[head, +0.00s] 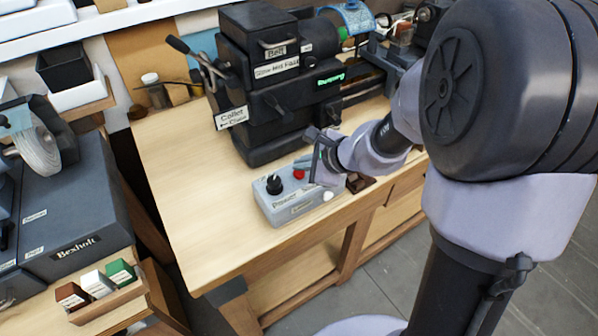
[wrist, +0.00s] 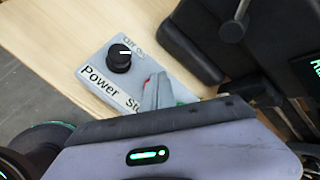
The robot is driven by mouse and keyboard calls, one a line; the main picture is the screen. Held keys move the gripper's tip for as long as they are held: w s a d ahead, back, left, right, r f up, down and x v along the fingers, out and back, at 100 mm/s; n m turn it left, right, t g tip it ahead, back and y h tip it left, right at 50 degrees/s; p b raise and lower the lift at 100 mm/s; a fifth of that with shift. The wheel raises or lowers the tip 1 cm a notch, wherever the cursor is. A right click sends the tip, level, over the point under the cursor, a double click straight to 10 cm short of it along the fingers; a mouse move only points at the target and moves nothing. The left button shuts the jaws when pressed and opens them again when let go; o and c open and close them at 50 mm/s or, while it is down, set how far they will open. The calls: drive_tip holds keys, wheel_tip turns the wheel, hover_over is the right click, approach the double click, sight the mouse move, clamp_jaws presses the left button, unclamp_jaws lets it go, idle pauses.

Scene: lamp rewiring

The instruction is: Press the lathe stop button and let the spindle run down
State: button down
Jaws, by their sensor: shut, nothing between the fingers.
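The lathe (head: 275,100) stands on a wooden bench, with a small green lit display (head: 330,79) on its front whose word looks like "Running" but is blurred. A grey control box (head: 290,205) sits in front of it. The box has a black knob (head: 273,184) by the word "Power" and a red stop button (head: 298,174). In the wrist view the knob (wrist: 119,58) and a "Stop" label show; the red button (wrist: 147,82) is mostly hidden behind a fingertip. My gripper (head: 316,170) is shut and empty, tips down close beside the red button; I cannot tell whether they touch.
Lathe levers (head: 205,65) stick out at the left. A grey buffing machine (head: 65,200) and a rack of coloured blocks (head: 100,285) stand at the lower left. The bench's left part is clear.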

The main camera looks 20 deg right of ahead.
sight(302, 174)
drive_tip(key=shift+f+b, duration=0.6)
drive_tip(key=shift+b, duration=0.1)
idle(0.5)
idle(0.3)
drive_tip(key=shift+r+p, duration=0.8)
drive_tip(key=shift+r, duration=0.2)
wheel_tip(302, 174, up, 5)
drive_tip(key=p, duration=0.4)
drive_tip(key=shift+r, duration=0.1)
